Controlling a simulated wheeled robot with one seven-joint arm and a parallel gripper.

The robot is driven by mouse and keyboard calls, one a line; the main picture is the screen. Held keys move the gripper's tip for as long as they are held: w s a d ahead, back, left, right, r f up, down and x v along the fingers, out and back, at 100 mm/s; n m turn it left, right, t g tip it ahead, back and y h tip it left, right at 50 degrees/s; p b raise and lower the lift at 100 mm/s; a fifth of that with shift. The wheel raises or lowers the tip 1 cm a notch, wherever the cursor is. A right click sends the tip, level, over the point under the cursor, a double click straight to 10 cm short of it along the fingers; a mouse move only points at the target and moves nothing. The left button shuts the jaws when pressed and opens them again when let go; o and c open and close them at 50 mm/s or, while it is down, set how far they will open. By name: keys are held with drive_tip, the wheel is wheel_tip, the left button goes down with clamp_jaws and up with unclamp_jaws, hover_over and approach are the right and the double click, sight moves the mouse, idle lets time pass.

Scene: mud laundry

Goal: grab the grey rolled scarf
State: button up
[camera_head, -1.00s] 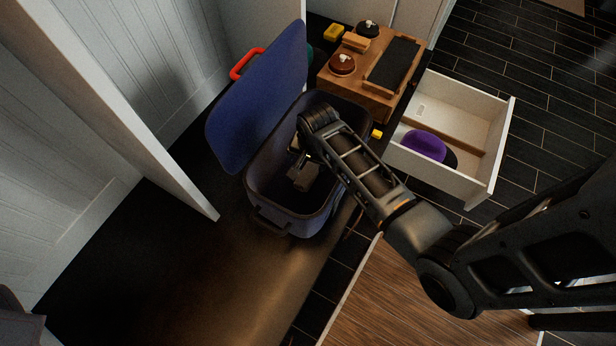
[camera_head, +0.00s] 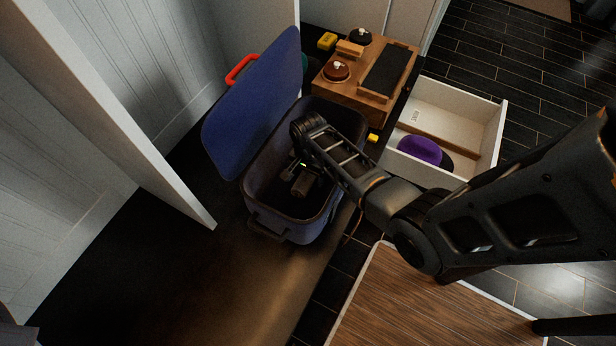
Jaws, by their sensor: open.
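A blue-grey bin (camera_head: 262,196) with its blue lid (camera_head: 252,105) raised stands on the dark bench. My gripper (camera_head: 296,178) reaches down inside the bin, below its rim. It is open, though its fingertips are small and dark in the view. A small grey-brown roll-like shape (camera_head: 302,186), which looks like the grey rolled scarf, shows right beside the gripper in the bin. I cannot tell whether the fingers are around it or touching it. My arm hides the bin's right side and part of its inside.
A wooden box (camera_head: 358,86) with brushes and round tins stands behind the bin. An open white drawer (camera_head: 478,118) at right holds a purple item (camera_head: 420,150). A white panel edge (camera_head: 130,135) rises at left. The bench front (camera_head: 200,280) is clear.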

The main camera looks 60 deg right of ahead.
drive_tip(key=c, duration=1.2)
